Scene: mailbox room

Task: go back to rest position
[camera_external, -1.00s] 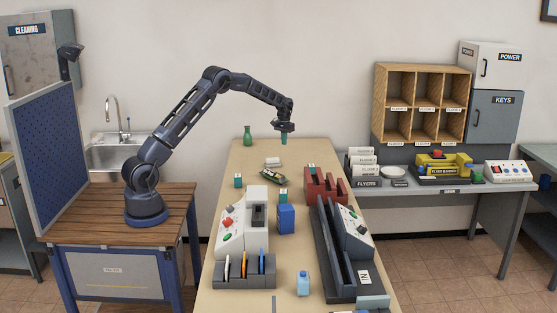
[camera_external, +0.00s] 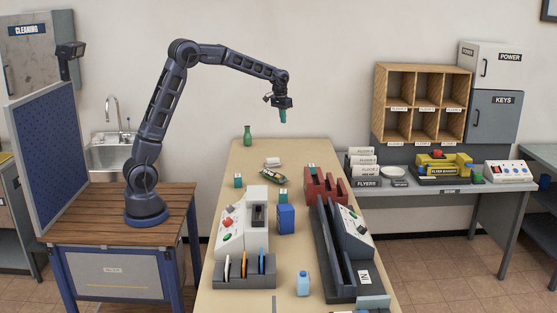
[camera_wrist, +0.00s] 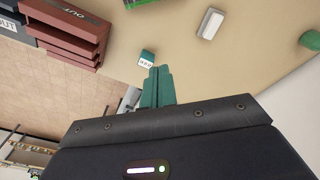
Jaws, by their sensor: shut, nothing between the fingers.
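My gripper (camera_external: 283,116) hangs above the far end of the long table, pointing down, with its teal fingers together and nothing between them. In the wrist view, the shut teal fingers (camera_wrist: 157,88) show over the tabletop, clear of the things on it. My arm is raised and bent at the elbow, on its base on the wooden cart at left.
The air around my gripper is free.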

